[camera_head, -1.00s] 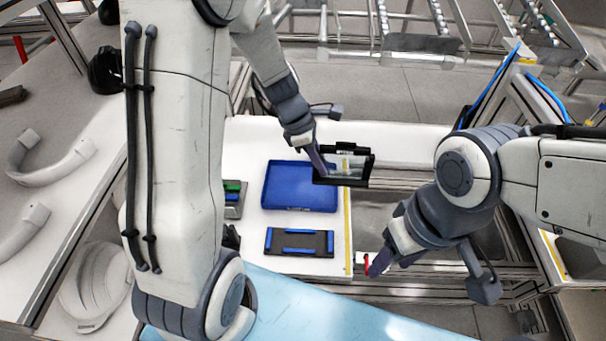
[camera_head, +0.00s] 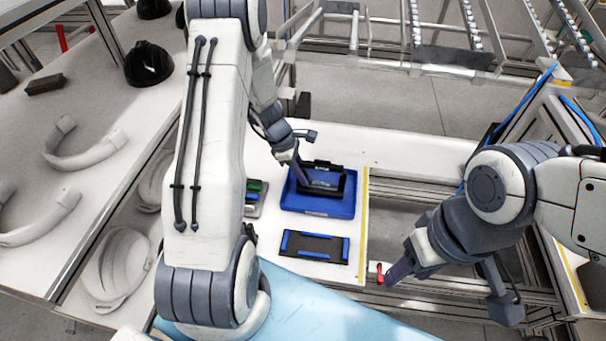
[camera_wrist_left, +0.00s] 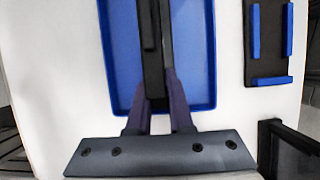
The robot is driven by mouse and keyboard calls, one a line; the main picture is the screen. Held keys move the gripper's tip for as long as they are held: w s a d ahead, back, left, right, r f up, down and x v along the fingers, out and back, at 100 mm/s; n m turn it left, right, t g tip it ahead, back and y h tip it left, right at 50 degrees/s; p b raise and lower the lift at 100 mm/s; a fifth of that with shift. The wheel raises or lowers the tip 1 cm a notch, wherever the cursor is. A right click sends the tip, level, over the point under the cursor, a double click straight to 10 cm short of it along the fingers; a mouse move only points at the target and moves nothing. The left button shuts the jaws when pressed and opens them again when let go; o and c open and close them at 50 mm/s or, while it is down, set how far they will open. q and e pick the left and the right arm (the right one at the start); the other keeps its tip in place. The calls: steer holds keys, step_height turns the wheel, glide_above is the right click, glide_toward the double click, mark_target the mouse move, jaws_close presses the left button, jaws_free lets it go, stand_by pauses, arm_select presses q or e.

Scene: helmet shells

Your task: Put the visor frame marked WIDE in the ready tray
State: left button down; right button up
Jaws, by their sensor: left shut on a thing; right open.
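My left gripper (camera_head: 303,180) is shut on a black visor frame (camera_head: 340,190), gripping its left side. In the left wrist view the frame (camera_wrist_left: 152,65) shows edge-on between the fingers (camera_wrist_left: 153,105). The frame is over the blue tray (camera_head: 318,209), inside its outline in the head view; whether it touches the tray floor I cannot tell. The tray also fills the middle of the wrist view (camera_wrist_left: 203,60). No WIDE marking is legible. My right gripper (camera_head: 388,276) is open and empty, off the table's right edge.
A black panel with blue strips (camera_head: 315,247) lies in front of the tray. A small item with green and blue parts (camera_head: 254,198) sits left of the tray. A red piece (camera_head: 379,270) is by my right gripper. Helmet shells (camera_head: 117,264) and curved pieces lie left.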

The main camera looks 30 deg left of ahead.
arm_select(q)
steer(key=shift+f, duration=0.3)
steer(key=shift+f, duration=0.2)
steer(key=c, duration=0.8)
jaws_free()
steer(key=shift+r, duration=0.1)
